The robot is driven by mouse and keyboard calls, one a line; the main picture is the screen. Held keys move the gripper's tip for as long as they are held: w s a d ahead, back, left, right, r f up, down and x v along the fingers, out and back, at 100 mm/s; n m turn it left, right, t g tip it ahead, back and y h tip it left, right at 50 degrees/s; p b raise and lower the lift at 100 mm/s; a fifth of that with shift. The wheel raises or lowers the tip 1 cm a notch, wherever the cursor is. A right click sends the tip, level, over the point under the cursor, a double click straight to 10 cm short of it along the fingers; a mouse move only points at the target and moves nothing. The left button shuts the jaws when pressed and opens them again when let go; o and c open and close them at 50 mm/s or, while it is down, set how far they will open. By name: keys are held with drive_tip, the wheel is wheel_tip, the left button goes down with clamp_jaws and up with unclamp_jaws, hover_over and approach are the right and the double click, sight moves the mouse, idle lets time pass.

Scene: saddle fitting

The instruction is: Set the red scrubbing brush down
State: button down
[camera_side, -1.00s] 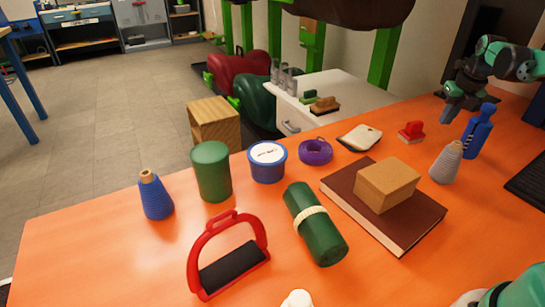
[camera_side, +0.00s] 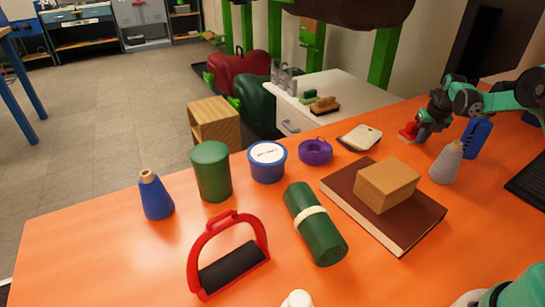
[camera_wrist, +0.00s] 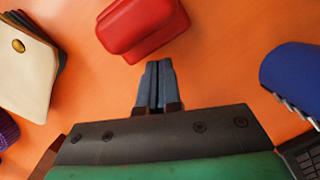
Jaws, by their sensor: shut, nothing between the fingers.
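The red scrubbing brush (camera_side: 408,131) lies on the orange table near its far right edge, partly hidden behind my gripper in the side view. In the wrist view the brush (camera_wrist: 140,25) is just ahead of my fingertips, and a strip of orange table shows between them. My gripper (camera_side: 421,137) is low beside the brush. In the wrist view my gripper's two fingers (camera_wrist: 158,68) are pressed together with nothing between them.
A cream and dark folded item (camera_side: 360,137) lies left of the brush. A blue bottle-like object (camera_side: 477,138) and a grey cone spool (camera_side: 446,163) stand close on the right. A tan block (camera_side: 387,185) sits on a brown book (camera_side: 415,228) nearer the camera.

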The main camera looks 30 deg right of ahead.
drive_tip(key=shift+w, duration=0.1)
drive_tip(key=shift+w+d, duration=0.6)
drive_tip(key=shift+w, duration=0.3)
drive_tip(key=shift+w+d, duration=0.55)
drive_tip(key=shift+w, duration=0.35)
